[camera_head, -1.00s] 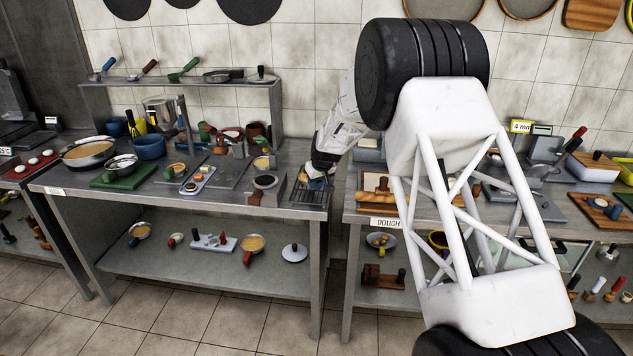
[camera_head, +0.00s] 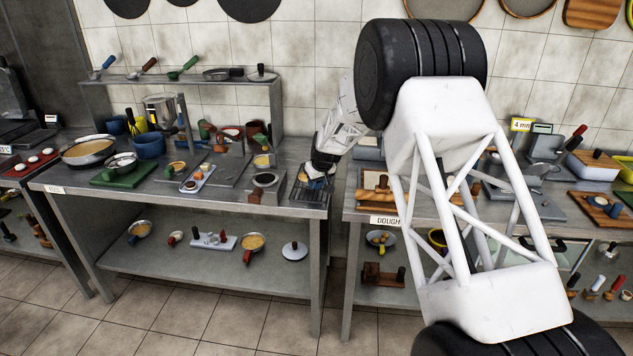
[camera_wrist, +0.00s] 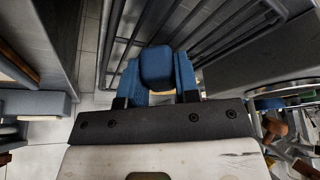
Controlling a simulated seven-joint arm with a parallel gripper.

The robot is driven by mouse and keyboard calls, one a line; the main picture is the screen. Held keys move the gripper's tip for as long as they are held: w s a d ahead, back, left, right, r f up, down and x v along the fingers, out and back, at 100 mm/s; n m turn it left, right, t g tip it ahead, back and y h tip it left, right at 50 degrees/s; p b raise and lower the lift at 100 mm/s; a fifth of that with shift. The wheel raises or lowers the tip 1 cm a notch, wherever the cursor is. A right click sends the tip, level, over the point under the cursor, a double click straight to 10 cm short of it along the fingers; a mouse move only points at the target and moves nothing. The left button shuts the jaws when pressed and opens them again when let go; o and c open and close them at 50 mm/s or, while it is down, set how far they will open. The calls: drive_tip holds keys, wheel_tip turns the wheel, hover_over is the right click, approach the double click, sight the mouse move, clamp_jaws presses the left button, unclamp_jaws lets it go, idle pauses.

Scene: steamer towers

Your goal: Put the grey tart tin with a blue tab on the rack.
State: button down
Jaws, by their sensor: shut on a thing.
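My gripper (camera_wrist: 157,84) is shut on the blue tab (camera_wrist: 157,66) of the tart tin, with one blue finger on each side of it in the wrist view. The tin's grey body is mostly hidden by the tab and the gripper. The wire rack (camera_wrist: 222,32) shows its dark bars just beyond the tab in the wrist view. In the head view the rack (camera_head: 300,194) is at the right end of the left table, and my gripper (camera_head: 317,182) is low over its right part. I cannot tell whether the tin touches the bars.
A burner-like unit (camera_head: 265,181) stands just left of the rack. A gap to the floor separates this table (camera_head: 200,198) from the dough table (camera_head: 352,216) on the right. A rolling pin and board (camera_head: 378,194) are near that table's edge.

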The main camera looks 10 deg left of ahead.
drive_tip(key=c, duration=0.8)
unclamp_jaws()
drive_tip(key=shift+f, duration=0.1)
drive_tip(key=shift+v, duration=3.95)
drive_tip(key=shift+v, duration=2.2)
